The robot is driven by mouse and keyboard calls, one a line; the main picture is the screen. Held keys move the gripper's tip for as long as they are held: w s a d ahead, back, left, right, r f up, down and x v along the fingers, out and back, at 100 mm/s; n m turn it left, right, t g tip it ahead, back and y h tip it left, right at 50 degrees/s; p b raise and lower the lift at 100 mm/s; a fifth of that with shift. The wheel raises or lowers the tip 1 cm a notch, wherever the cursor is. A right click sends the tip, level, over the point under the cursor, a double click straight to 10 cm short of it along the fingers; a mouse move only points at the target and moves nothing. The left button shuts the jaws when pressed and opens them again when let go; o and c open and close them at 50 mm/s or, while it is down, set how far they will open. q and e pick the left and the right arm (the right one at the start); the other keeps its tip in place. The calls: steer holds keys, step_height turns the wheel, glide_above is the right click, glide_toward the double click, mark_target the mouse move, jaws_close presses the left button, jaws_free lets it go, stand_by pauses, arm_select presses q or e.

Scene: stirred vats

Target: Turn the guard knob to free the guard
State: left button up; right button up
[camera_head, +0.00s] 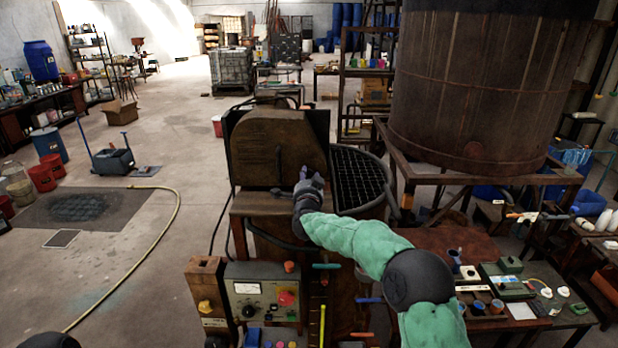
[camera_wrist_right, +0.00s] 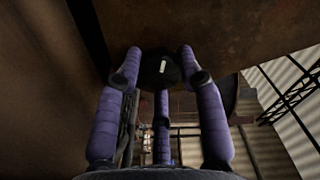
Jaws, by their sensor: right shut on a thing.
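The guard knob (camera_wrist_right: 158,70) is black and round with a white mark, and shows in the right wrist view against a rusty brown panel. My right gripper (camera_wrist_right: 160,77) has its purple fingers closed around the knob. In the head view, my right gripper (camera_head: 306,182) reaches the lower right front of the brown, dented guard (camera_head: 272,142) on the machine. The knob is hidden behind the fingers there. The guard looks closed. My left gripper is not in view.
A dark round grate (camera_head: 358,178) sits right of the guard. A large wooden vat (camera_head: 480,95) stands on a frame at the right. A control box (camera_head: 262,293) with a dial and red button is below. A yellow hose (camera_head: 178,212) lies on open floor at left.

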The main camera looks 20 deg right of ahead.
steer(key=shift+n+p, duration=0.4)
steer(key=shift+n, duration=1.1)
steer(key=shift+a+f, duration=0.1)
steer(key=shift+f, duration=0.05)
steer(key=o, duration=1.1)
steer(key=shift+o, duration=0.2)
steer(key=shift+w, duration=0.1)
steer(key=shift+s, duration=0.25)
steer(key=v, duration=1.1)
steer(key=shift+s+a, duration=0.2)
steer(key=shift+s, duration=0.05)
